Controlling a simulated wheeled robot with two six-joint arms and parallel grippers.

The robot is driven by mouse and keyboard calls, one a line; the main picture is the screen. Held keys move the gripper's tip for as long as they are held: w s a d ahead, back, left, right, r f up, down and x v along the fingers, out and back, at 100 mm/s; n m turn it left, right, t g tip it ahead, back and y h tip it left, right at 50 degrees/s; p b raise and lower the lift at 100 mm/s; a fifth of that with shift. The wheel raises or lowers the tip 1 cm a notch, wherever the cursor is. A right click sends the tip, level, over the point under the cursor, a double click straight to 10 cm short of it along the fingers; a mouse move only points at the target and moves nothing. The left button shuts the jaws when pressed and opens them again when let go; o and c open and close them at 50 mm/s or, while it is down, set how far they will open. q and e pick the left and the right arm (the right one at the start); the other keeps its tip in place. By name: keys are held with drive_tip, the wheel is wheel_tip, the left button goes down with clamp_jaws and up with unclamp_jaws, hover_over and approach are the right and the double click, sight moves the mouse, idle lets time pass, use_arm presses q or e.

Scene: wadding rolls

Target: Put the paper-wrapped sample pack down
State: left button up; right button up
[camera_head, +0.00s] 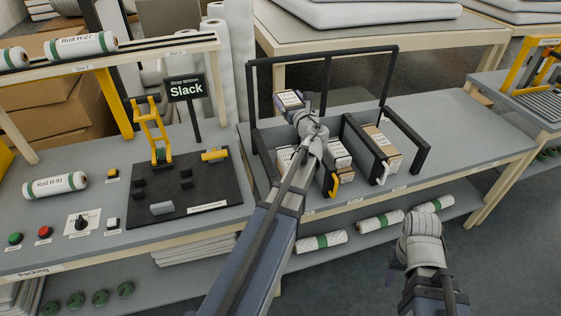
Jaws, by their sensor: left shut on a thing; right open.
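A small boxy pack (288,98) with a pale label on top, which looks like the sample pack, is at the end of my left arm. My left gripper (301,110) is shut on it and holds it over the back part of the black-framed rack (262,147). The gripper's wrist hides part of the pack, and I cannot tell whether its underside touches anything. My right gripper (395,273) is open and low at the front right, off the bench's front edge, mostly hidden by its own wrist.
Several boxed packs stand in the rack, among them a brown one (382,142) between black dividers. Bench room (460,130) is clear to the right. At left are a black fixture board (180,187), a "Slack" sign (186,88) and a wrapped roll (55,186).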

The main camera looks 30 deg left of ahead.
use_arm(q)
drive_tip(key=f+b, duration=0.5)
drive_tip(key=d+f+b, duration=0.1)
drive_tip(key=f+b, duration=0.4)
drive_tip(key=f, duration=0.1)
drive_tip(key=s+f+b, duration=0.1)
drive_tip(key=f+b, duration=0.4)
drive_tip(key=b, duration=0.1)
drive_tip(key=shift+d+f, duration=0.3)
drive_tip(key=shift+d, duration=0.05)
wheel_tip(320, 180, down, 4)
drive_tip(key=b, duration=0.3)
drive_tip(key=shift+r+b, duration=0.2)
drive_tip(key=shift+b, duration=0.15)
drive_tip(key=shift+f, duration=0.15)
drive_tip(key=o, duration=1.1)
